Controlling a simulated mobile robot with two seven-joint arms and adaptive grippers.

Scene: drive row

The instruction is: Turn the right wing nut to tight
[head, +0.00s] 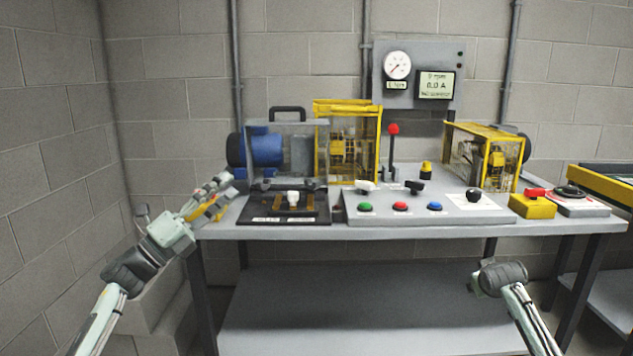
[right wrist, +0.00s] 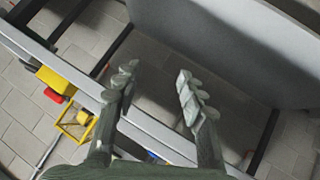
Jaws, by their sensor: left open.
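No part is clear enough in the head view to name surely as the right wing nut. A dark mounting plate (head: 250,213) at the bench's left end carries a brown piece and a white knob-like part (head: 293,197). A white handle (head: 365,187) and a black handle (head: 414,186) stand on the grey control panel. My left gripper (head: 224,188) is open and empty, left of the dark plate by the bench's left end. My right gripper (right wrist: 155,82) is open and empty in the right wrist view, with floor and bench parts beyond it.
The grey control panel (head: 400,214) has green, red and blue buttons. Behind it stand a blue motor (head: 262,150), yellow guard cages (head: 347,112) and a red-topped lever (head: 393,129). A yellow box with a red button (head: 533,207) sits at right. The lower shelf (head: 360,300) is bare.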

